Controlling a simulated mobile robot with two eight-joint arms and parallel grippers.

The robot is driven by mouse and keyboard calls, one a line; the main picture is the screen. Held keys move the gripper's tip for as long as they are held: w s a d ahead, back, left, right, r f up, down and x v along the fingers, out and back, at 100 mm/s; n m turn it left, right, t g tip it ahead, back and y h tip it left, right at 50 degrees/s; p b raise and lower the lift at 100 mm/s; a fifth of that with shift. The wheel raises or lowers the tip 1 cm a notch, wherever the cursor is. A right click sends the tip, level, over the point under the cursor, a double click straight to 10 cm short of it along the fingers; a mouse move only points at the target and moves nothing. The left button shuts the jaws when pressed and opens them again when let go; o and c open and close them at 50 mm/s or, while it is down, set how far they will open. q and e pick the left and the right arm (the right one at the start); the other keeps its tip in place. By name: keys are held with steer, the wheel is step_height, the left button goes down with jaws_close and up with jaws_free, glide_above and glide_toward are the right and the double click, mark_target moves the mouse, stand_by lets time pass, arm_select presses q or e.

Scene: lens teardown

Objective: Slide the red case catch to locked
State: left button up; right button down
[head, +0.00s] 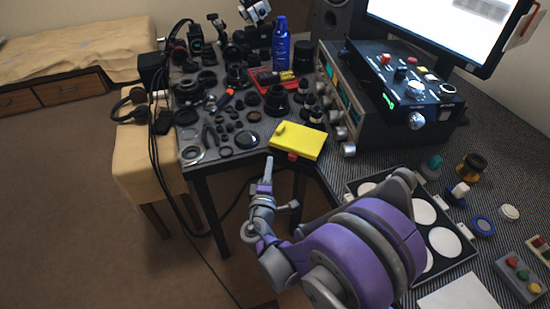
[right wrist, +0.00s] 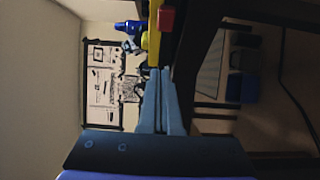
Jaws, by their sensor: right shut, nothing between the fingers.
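A yellow case (head: 298,140) lies at the front edge of the dark table. Its small red catch (head: 292,156) sticks out on the side facing me. My right gripper (head: 269,162) is shut and empty, just in front of the case and left of the catch, apart from it. In the right wrist view the shut fingers (right wrist: 160,75) point toward the yellow case (right wrist: 154,42), with the red catch (right wrist: 166,18) beyond their tips. Whether the catch sits at its locked end cannot be told. My left gripper is not in view.
A tray with white discs (head: 445,241) lies beside my right arm. Open floor lies in front.

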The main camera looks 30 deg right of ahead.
steer(key=v, duration=0.6)
steer(key=shift+s, duration=0.3)
